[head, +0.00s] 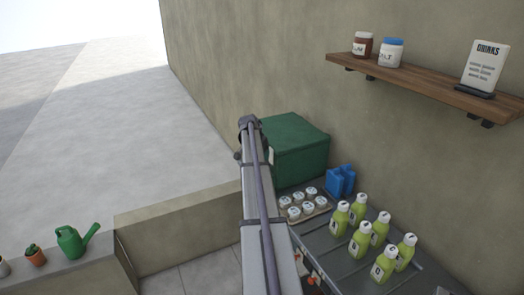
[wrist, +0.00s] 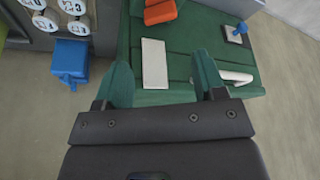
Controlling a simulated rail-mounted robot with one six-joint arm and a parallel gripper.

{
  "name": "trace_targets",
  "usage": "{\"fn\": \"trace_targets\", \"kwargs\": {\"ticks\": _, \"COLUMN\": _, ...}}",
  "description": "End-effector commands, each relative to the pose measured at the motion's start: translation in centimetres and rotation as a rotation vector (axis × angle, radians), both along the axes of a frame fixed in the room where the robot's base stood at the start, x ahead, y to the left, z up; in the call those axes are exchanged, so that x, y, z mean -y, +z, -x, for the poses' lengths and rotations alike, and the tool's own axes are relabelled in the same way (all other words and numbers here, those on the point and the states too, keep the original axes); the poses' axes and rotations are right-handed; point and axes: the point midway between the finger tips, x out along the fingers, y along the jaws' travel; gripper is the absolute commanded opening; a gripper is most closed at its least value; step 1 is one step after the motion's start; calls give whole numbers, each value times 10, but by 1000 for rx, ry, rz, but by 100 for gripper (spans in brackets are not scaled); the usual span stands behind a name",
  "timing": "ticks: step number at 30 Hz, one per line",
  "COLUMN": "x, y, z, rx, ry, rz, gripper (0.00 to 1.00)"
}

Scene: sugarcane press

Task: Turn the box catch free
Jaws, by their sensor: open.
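A green box (head: 295,145) stands against the wall in the head view, partly behind my arm. The wrist view shows the green box (wrist: 135,45) close up, with a white rectangular plate (wrist: 154,63), an orange piece (wrist: 160,11) and a white bar like a handle (wrist: 236,77). I cannot tell for sure which piece is the catch. My gripper (wrist: 163,75) is open and empty, its two fingers spread over the box on either side of the white plate. The gripper is not clear in the head view.
A wooden shelf (head: 430,87) holds jars and a sign. A low wall (head: 175,215) runs at left.

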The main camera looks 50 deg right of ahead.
Motion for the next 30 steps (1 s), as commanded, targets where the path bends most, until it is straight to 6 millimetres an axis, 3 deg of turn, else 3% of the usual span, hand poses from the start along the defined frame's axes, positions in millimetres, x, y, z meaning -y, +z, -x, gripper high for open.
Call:
{"fn": "trace_targets", "kwargs": {"ticks": 3, "x": -29, "y": -10, "z": 19, "rx": -63, "ry": 61, "rz": -63, "gripper": 64}}
{"fn": "trace_targets", "kwargs": {"ticks": 30, "x": -238, "y": -110, "z": 7, "rx": -193, "ry": 380, "rz": -206, "gripper": 64}}
